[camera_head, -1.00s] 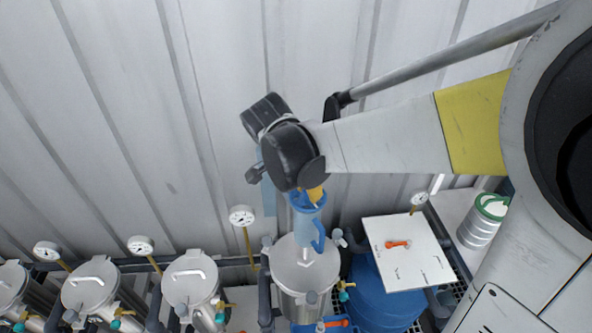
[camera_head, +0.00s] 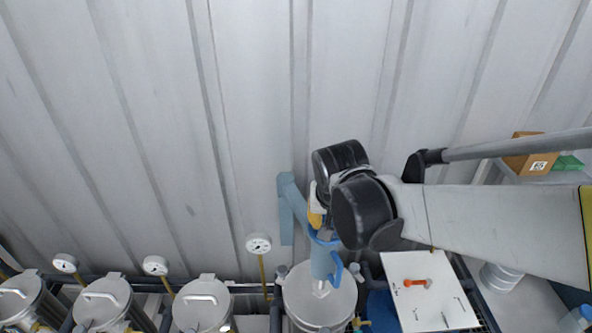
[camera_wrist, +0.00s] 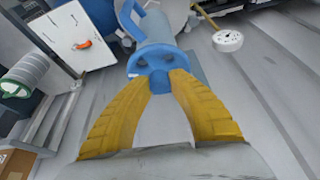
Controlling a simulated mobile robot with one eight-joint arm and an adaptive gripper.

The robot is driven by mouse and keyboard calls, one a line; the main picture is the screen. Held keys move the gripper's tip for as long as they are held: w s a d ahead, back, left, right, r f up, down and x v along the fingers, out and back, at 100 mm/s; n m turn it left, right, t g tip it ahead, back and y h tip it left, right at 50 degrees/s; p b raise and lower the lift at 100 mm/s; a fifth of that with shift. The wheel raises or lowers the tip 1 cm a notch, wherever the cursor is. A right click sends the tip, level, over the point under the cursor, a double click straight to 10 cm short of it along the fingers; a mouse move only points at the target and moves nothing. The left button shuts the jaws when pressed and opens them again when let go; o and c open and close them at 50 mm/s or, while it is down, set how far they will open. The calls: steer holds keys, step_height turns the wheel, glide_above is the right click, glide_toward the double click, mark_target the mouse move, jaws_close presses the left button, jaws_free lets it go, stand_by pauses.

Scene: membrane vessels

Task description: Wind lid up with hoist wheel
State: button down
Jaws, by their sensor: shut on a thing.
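The hoist is a light blue post and arm with a blue hoist wheel (camera_head: 326,238) on top, above a steel vessel. The vessel's round lid (camera_head: 338,300) lies under the hoist's light blue body (camera_head: 321,265); I cannot tell whether there is a gap beneath it. My gripper (camera_head: 317,217) is at the wheel's back left side, and its black wrist hides part of the wheel. In the wrist view my yellow fingers (camera_wrist: 160,90) are shut on the blue wheel (camera_wrist: 152,62), one finger on each side.
Several lidded steel vessels (camera_head: 203,300) with gauges (camera_head: 258,244) stand in a row to the left. A white board with an orange handle (camera_head: 425,300) is just right of the hoist. The corrugated wall (camera_head: 150,120) is close behind.

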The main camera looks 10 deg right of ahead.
steer(key=shift+n+y, duration=0.8)
steer(key=shift+n, duration=1.6)
steer(key=shift+n+y+b, duration=0.4)
steer(key=shift+n+y, duration=0.5)
steer(key=shift+n, duration=0.9)
steer(key=c, duration=1.2)
jaws_free()
steer(key=shift+w, duration=0.1)
steer(key=v, duration=1.2)
steer(key=shift+w+r, duration=0.1)
